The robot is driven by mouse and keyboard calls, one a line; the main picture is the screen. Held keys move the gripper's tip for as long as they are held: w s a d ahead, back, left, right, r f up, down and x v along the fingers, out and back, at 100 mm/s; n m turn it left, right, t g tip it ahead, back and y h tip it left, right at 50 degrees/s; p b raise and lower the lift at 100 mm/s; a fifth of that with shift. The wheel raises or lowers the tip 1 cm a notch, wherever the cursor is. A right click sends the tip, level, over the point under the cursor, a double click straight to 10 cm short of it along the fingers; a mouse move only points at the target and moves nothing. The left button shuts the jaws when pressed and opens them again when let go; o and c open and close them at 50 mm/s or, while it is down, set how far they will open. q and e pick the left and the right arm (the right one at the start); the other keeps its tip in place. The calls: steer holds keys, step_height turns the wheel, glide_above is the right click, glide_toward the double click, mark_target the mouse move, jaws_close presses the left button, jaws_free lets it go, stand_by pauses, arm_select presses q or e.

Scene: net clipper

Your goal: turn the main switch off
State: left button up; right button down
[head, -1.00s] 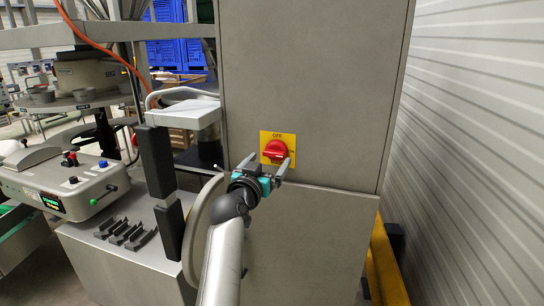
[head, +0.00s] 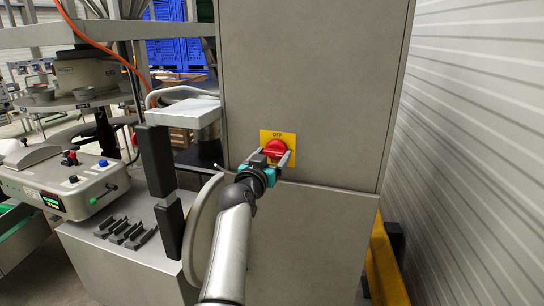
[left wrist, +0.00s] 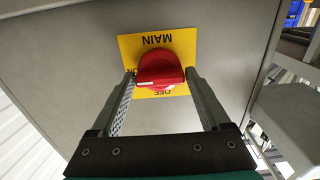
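The main switch is a red rotary knob (head: 275,148) on a yellow plate (head: 291,138) on the front of a grey cabinet. The plate reads OFF above the knob in the head view. In the left wrist view, the red knob (left wrist: 160,68) appears upside down, with MAIN on the plate (left wrist: 150,43) at top and OFF below. Its grip bar lies roughly sideways, with a white mark at its left end. My left gripper (head: 275,157) is open, with one finger on each side of the knob (left wrist: 160,78). I cannot tell whether they touch. My right gripper is not in view.
The grey cabinet (head: 310,70) stands upright before me. A corrugated wall (head: 470,130) and a yellow rail (head: 385,265) are at the right. A control box (head: 70,185) with buttons and a screen is at the left.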

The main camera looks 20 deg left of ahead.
arm_select(q)
steer(key=c, duration=0.9)
steer(key=shift+n, duration=0.3)
steer(key=n+p, duration=0.2)
steer(key=n, duration=0.1)
steer(key=n+p, duration=0.1)
steer(key=n, duration=0.4)
steer(key=shift+p, duration=0.35)
steer(key=n+p, duration=0.1)
steer(key=n, duration=0.4)
steer(key=shift+p, duration=0.3)
steer(key=shift+n+p, duration=0.3)
steer(key=shift+n, duration=1.8)
steer(key=o, duration=1.3)
